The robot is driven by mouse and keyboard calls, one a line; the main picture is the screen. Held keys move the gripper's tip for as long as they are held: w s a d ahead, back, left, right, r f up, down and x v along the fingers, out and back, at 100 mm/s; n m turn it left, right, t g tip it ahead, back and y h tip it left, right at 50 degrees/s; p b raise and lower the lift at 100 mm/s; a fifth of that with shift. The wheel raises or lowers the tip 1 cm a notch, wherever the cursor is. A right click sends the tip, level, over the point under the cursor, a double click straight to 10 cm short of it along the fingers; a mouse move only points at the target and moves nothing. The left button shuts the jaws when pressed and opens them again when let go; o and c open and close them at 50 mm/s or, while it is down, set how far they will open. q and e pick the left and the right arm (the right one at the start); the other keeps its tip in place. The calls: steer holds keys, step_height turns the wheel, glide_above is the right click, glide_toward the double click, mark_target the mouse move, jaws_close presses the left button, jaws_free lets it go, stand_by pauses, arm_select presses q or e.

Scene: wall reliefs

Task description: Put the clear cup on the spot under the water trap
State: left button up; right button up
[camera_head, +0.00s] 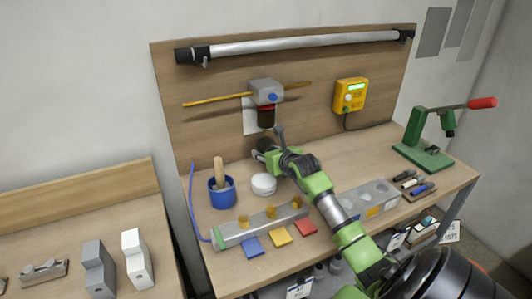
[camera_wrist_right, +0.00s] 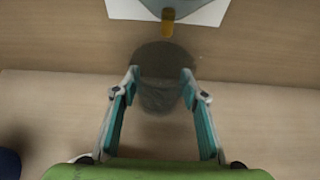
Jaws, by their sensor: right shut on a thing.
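My right gripper (camera_head: 264,150) reaches to the back of the bench, below the water trap (camera_head: 267,103). In the right wrist view my gripper (camera_wrist_right: 160,92) is shut on the clear cup (camera_wrist_right: 160,68), which looks smoky grey between the two teal-padded fingers. The cup is mostly hidden in the head view. The trap has a grey block, a blue knob and a dark bowl, and its brass-coloured drain tip (camera_wrist_right: 168,24) shows just beyond the cup's rim. The spot under the trap cannot be made out. I cannot tell whether the cup touches the bench. My left gripper is not in view.
A blue pot with a wooden-handled tool (camera_head: 221,190) and a white round container (camera_head: 264,184) stand left of my right arm. A grey rail (camera_head: 262,224) lies in front. A yellow box (camera_head: 350,95) hangs on the back panel. A green press (camera_head: 424,145) stands far right.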

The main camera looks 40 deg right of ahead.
steer(key=shift+f, duration=0.5)
steer(key=shift+f, duration=0.1)
steer(key=o, duration=1.2)
steer(key=b+v, duration=0.1)
steer(key=v, duration=1.1)
steer(key=shift+d, duration=0.1)
